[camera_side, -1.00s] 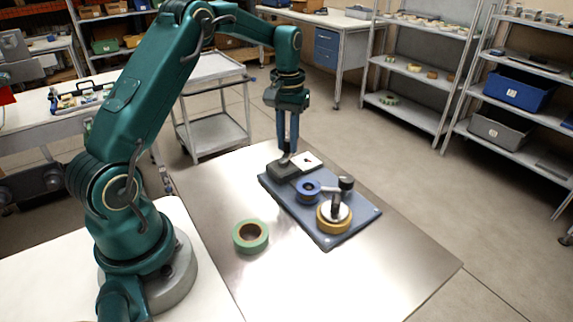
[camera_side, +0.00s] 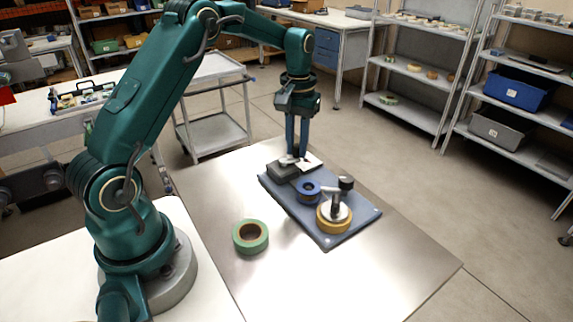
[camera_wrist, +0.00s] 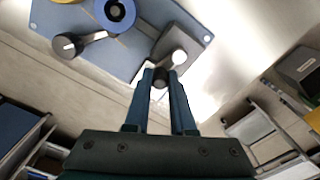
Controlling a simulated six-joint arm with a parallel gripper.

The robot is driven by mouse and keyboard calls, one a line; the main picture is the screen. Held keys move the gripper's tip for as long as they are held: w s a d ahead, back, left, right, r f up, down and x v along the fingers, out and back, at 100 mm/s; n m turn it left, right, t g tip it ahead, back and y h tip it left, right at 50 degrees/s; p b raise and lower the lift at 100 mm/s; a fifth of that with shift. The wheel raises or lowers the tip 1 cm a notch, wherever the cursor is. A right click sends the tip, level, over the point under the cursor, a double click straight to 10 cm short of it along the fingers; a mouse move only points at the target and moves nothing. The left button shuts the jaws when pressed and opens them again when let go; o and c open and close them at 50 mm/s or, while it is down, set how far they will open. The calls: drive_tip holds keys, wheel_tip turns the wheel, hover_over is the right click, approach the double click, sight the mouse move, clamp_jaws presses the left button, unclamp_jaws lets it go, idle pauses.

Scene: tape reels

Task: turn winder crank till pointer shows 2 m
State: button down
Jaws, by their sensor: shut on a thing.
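The winder is a dark grey block (camera_side: 282,172) on a blue base plate (camera_side: 352,232). A short pale crank arm (camera_side: 290,160) sits on top of it. My gripper (camera_side: 297,156) points down and is shut on the crank's dark knob (camera_wrist: 162,76), between the fingertips in the wrist view. The crank's bright round hub (camera_wrist: 180,57) shows just beside the knob, on the block (camera_wrist: 181,36). A white card (camera_side: 312,163) lies behind the block, partly covered by my fingers. I cannot read a pointer or scale on it.
A blue reel (camera_side: 308,195) and a yellow reel (camera_side: 331,224) with a silver hub sit on the plate. A black knob (camera_side: 346,183) stands beside them, with a pale arm near it. A green tape roll (camera_side: 250,246) lies on the table, whose front is clear.

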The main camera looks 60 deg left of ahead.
drive_tip(key=shift+s+d, duration=0.1)
drive_tip(key=shift+d, duration=0.05)
drive_tip(key=shift+s+d, duration=0.3)
drive_tip(key=shift+d, duration=0.2)
drive_tip(key=shift+s, duration=0.1)
drive_tip(key=shift+s+d, duration=0.4)
drive_tip(key=shift+s, duration=0.1)
drive_tip(key=shift+s, duration=0.7)
drive_tip(key=shift+d, duration=0.1)
